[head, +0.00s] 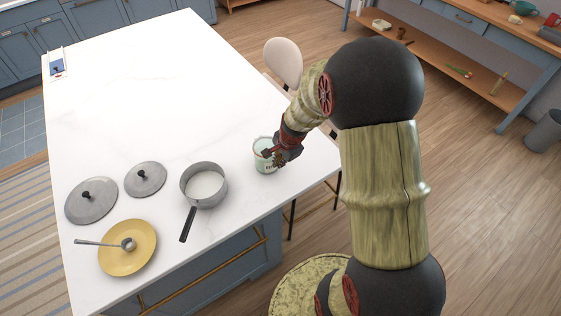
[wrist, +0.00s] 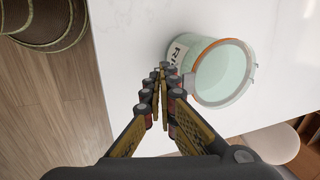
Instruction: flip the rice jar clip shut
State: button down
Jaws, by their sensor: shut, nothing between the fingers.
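The rice jar (head: 263,163) stands on the white island near its right corner, a pale green glass jar with a dark-lettered label. In the wrist view the jar (wrist: 222,75) shows an orange ring round its rim and a pale, see-through top. A small grey metal piece sits at the rim's right side, and another is partly hidden at the left beside my fingers; I cannot tell which is the clip or whether it is shut. My gripper (wrist: 159,72) is shut and empty, its fingertips close beside the jar's label side. In the head view my gripper (head: 273,158) covers part of the jar.
A grey saucepan (head: 205,186) stands left of the jar, its handle toward the front edge. Two grey lids (head: 146,179) and a yellow plate (head: 127,262) with a ladle lie further left. A pale chair (head: 283,62) stands by the island's right edge. The island's back is mostly clear.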

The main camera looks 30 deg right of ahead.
jog(key=shift+s+f+b, duration=0.1)
jog(key=shift+f+b, duration=0.15)
jog(key=shift+b, duration=0.7)
jog(key=shift+s+f+t+b, duration=0.15)
jog(key=shift+t+b, duration=0.65)
jog(key=shift+b, duration=1.5)
